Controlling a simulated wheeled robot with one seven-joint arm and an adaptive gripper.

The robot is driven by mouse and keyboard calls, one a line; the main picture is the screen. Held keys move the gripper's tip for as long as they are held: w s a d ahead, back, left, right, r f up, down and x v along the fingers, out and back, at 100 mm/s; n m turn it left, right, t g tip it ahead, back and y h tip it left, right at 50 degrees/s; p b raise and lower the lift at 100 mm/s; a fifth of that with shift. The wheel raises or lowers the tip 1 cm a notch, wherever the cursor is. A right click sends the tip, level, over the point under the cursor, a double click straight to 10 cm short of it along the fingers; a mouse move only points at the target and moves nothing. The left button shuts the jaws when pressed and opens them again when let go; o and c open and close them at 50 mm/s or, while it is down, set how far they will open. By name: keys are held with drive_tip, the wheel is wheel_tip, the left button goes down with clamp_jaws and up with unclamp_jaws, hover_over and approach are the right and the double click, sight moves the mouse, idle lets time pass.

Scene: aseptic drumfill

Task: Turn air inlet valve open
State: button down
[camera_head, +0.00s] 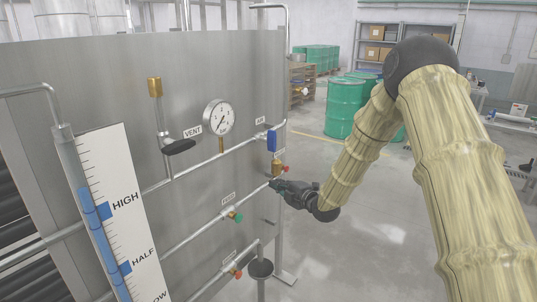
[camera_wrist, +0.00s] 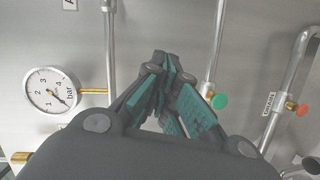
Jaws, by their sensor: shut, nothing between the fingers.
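A blue handle (camera_head: 272,141) sits beside the small label reading AIR (camera_head: 260,121) near the right end of the steel panel (camera_head: 240,70). It hangs roughly vertical, by the upper pipe. A brass fitting (camera_head: 276,168) with a red knob (camera_head: 285,169) is just below it. My gripper (camera_head: 273,184) is just below that brass fitting, in front of the panel edge. Its fingers meet, closed and empty, in the wrist view (camera_wrist: 170,62). The blue handle is not visible in the wrist view. Whether the gripper touches any fitting cannot be told.
A dial gauge (camera_head: 219,117) and a black VENT handle (camera_head: 179,147) are left of the blue handle. A green knob (camera_head: 236,216) and an orange-red knob (camera_head: 237,274) sit on lower pipes. A level scale (camera_head: 122,220) stands at front left. Green drums (camera_head: 346,106) stand behind; the floor between is clear.

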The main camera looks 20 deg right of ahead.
sight(272, 141)
wheel_tip(272, 141, up, 7)
drive_tip(key=w+d+n+t+y, duration=0.1)
drive_tip(key=w+n, duration=0.2)
drive_tip(key=w+p, duration=0.7)
drive_tip(key=w, duration=0.4)
drive_tip(key=shift+a, duration=0.35)
drive_tip(key=shift+w+f+b, duration=0.1)
drive_tip(key=shift+f+b, duration=0.25)
drive_tip(key=shift+b, duration=0.1)
